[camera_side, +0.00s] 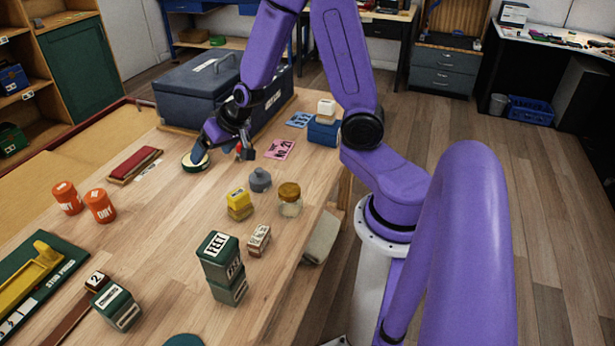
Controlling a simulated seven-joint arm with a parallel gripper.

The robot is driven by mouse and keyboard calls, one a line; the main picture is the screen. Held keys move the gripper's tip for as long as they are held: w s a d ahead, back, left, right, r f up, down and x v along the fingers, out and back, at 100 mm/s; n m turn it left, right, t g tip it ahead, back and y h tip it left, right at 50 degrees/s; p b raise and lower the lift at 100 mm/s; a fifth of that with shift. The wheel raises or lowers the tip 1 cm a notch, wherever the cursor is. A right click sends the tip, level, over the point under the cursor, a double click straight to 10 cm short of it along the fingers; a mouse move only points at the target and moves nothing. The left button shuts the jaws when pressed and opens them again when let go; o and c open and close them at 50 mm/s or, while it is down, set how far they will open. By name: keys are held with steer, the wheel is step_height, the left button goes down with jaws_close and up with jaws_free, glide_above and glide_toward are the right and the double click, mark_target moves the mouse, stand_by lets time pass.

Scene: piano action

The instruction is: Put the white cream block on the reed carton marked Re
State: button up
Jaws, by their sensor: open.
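A small white cream block (326,106) sits on top of a blue box (324,131) at the back right of the bench. A small pale carton with brown sides and a printed label (259,240) stands near the bench's right edge. Its print is too small to read, so I cannot tell whether it is the reed carton marked Re. My gripper (222,152) is open, low over the back left of the bench, close to a round tin (195,161). I cannot tell whether it touches the tin. It is well left of the white block.
A large dark toolbox (200,88) stands behind my gripper. Pink (280,149) and blue cards lie near it. A grey weight (260,180), yellow block (239,204), jar (290,200), stacked green boxes (221,262) and orange tubs (100,206) stand nearer. The bench's left middle is fairly clear.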

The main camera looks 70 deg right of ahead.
steer(key=s+a+r+n+g+y, duration=0.35)
steer(key=s+a+n, duration=0.45)
steer(key=s+a, duration=0.4)
steer(key=s+d+r+n+g+h, duration=0.1)
steer(key=s+r+n, duration=0.1)
steer(key=s+n, duration=0.2)
steer(key=s+d+r+n+g+h, duration=0.1)
steer(key=s+n, duration=0.4)
steer(key=s, duration=0.6)
steer(key=shift+s+r+g+h, duration=0.2)
steer(key=shift+r+g+h, duration=0.2)
steer(key=shift+g, duration=0.35)
